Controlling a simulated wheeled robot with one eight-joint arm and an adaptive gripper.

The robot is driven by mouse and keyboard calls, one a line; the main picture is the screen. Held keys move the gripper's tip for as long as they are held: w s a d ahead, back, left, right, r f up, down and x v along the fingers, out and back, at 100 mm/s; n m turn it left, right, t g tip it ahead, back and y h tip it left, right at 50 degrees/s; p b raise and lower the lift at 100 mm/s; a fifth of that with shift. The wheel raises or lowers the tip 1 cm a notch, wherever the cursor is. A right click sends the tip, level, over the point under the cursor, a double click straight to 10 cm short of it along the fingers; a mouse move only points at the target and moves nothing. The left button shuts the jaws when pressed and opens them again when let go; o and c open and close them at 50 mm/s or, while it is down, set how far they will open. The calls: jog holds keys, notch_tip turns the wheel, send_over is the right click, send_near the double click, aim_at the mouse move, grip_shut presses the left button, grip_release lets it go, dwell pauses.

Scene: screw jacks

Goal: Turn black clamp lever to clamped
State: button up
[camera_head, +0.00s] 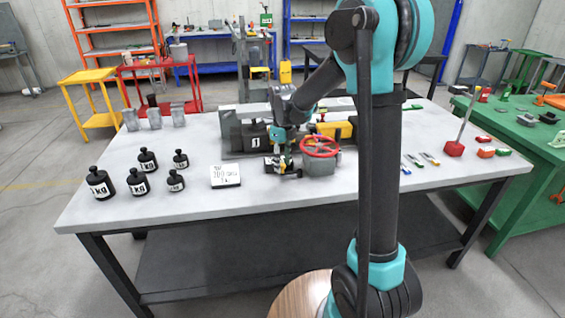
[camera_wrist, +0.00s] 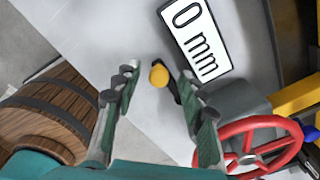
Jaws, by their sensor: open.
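My gripper (camera_wrist: 155,100) is open, its two green-padded fingers spread apart; in the head view my gripper (camera_head: 279,165) is low over the bench, just left of the red handwheel (camera_head: 320,147). In the wrist view a short black part (camera_wrist: 183,86), which looks like the clamp lever, lies by the right finger and is partly hidden by it. A round yellow knob (camera_wrist: 158,75) shows in the gap between the fingers, left of the black part. I cannot tell whether they are joined or whether a finger touches them. The red handwheel (camera_wrist: 250,145) is right of the right finger.
A white "0 mm" plate (camera_wrist: 195,38) is beyond the fingers. Black kilogram weights (camera_head: 138,182) and a white sign (camera_head: 226,175) stand on the bench to the left. A black block (camera_head: 254,140) and a yellow block (camera_head: 334,130) are behind.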

notch_tip(320, 180, up, 12)
dwell(0.7)
jog(key=s+d+f+n+t, duration=0.1)
jog(key=s+d+f+n, duration=0.4)
jog(key=s+n, duration=0.3)
jog(key=s+d+f+n+t, duration=0.1)
jog(key=s+d+f+n, duration=0.4)
jog(key=s+n, duration=0.3)
jog(key=s+d+f+n+t, duration=0.2)
jog(key=s+d+f+n, duration=0.3)
jog(key=s+n, duration=0.3)
jog(key=shift+s+f+n, duration=0.35)
jog(key=shift+f+n, duration=0.45)
jog(key=shift+f, duration=0.05)
